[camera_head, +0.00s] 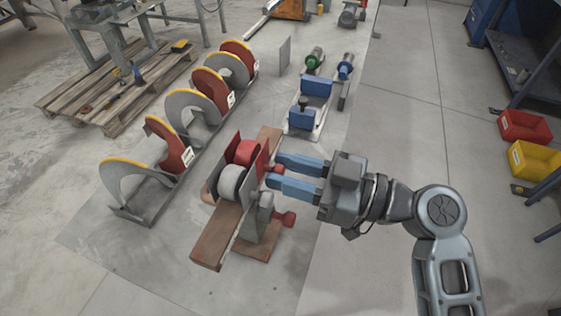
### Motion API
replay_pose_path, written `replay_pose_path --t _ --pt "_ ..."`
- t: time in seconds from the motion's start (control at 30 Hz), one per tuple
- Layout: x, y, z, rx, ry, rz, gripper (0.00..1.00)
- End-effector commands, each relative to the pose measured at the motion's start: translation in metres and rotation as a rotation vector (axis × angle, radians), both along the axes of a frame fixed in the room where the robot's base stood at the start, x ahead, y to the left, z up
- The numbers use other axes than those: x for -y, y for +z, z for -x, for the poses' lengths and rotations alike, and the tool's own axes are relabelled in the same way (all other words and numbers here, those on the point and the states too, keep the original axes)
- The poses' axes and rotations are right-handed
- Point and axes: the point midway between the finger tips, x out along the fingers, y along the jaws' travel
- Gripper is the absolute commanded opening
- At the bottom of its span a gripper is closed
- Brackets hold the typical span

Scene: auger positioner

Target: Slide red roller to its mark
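The red roller (246,153) sits in the positioner beside a grey roller (231,183), between upright plates. The positioner stands on a brown wooden base (215,240). A small red knob (274,169) shows on the positioner's right side, by the red roller. My gripper (274,170) comes in from the right with its two blue fingers apart. Its tips are at either side of that knob; I cannot tell whether they touch it. A second red knob (288,219) sticks out lower down, by the grey roller. I cannot make out the mark.
Auger flights (186,107) with yellow rims stand on a rail at the left. A blue-plated fixture (307,105) stands behind the positioner. A wooden pallet (110,118) lies at the back left. Red (524,126) and yellow bins (536,159) are at the right. The floor between is clear.

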Motion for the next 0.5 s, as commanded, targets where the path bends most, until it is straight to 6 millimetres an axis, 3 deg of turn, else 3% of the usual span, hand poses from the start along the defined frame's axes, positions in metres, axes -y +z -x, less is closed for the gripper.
replay_pose_path --t 0.2,0.43,0.5 --pt "-0.0137 -0.0002 -0.0047 -0.001 0.000 0.000 0.33" --pt "-0.0145 -0.0006 -0.0049 -0.001 -0.001 0.001 0.33" --pt "-0.0144 -0.0006 -0.0050 -0.001 -0.001 0.001 0.28"
